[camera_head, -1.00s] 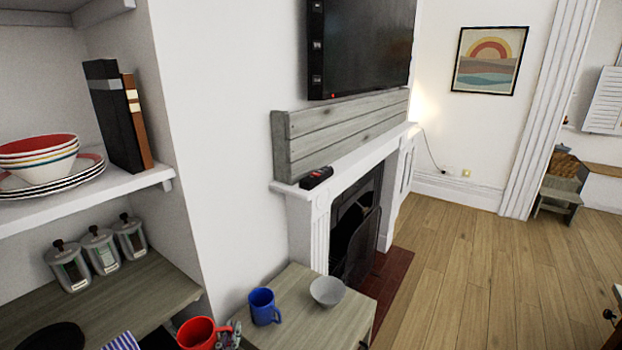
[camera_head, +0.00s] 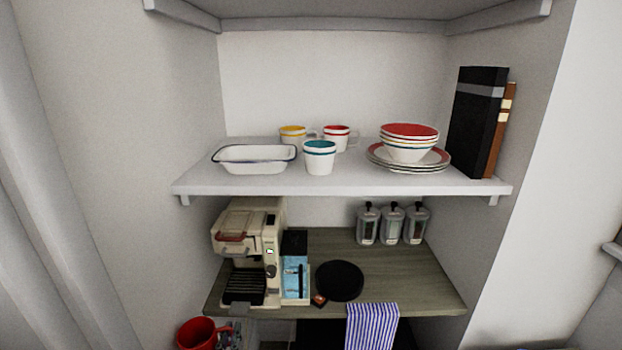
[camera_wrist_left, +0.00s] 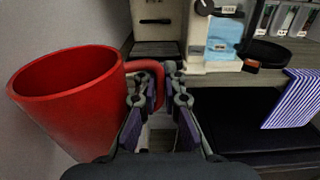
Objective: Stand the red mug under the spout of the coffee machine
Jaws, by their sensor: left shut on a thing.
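My left gripper (camera_head: 230,334) is shut on the handle of the red mug (camera_head: 196,334) at the bottom left of the head view. In the left wrist view the gripper (camera_wrist_left: 168,84) pinches the handle, and the red mug (camera_wrist_left: 72,100) hangs to its left, roughly upright with its mouth up. The cream coffee machine (camera_head: 262,234) stands at the left of the wooden counter, farther in than the mug. Its dark drip tray (camera_head: 243,287) is bare at the front. The wrist view shows only the machine's lower part (camera_wrist_left: 158,18). My right gripper is not in view.
A blue packet (camera_head: 294,279), a round black plate (camera_head: 340,281) and a striped cloth (camera_head: 371,326) are right of the machine on the counter (camera_head: 420,290). Several canisters stand behind. A white shelf (camera_head: 340,184) with cups, bowls and a dish hangs above the machine.

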